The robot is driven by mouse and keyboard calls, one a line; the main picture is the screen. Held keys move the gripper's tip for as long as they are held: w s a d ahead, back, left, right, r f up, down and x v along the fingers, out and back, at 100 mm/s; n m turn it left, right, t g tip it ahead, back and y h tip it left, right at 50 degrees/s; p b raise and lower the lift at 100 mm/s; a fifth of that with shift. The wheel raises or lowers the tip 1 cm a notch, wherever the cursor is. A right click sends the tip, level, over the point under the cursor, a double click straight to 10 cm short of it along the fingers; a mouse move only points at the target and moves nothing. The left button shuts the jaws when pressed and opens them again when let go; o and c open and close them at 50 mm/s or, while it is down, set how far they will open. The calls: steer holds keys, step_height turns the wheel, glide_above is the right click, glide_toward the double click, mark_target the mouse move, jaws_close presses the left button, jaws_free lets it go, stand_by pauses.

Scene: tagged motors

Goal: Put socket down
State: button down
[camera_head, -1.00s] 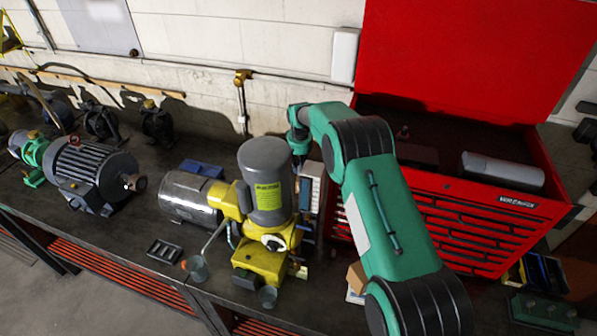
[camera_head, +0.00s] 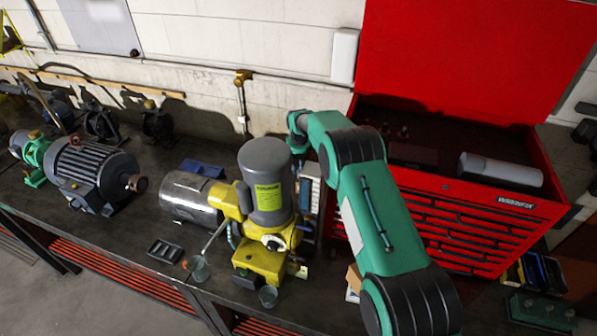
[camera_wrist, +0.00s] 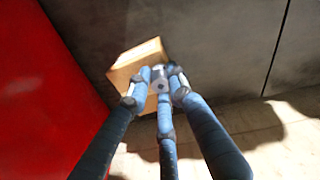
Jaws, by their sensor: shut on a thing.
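My gripper (camera_wrist: 163,82) is in the wrist view, its blue-grey fingers closed around a small silvery socket (camera_wrist: 161,86). The fingers cover much of the socket.
A red tool chest (camera_head: 450,215) with raised lid stands right; its side (camera_wrist: 40,80) fills the wrist view's left. The dark bench (camera_head: 130,225) carries several motors. A small tan box (camera_head: 355,277) sits at the chest's left. Bare bench (camera_wrist: 230,40) lies beside the wrist-view box.

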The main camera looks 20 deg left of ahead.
steer(key=shift+f, duration=0.3)
steer(key=c, duration=1.6)
jaws_free()
steer(key=shift+o, duration=0.2)
steer(key=shift+r, duration=0.1)
step_height(320, 180, up, 12)
steer(key=s+b, duration=0.1)
steer(key=shift+d, duration=0.1)
steer(key=shift+r, duration=0.1)
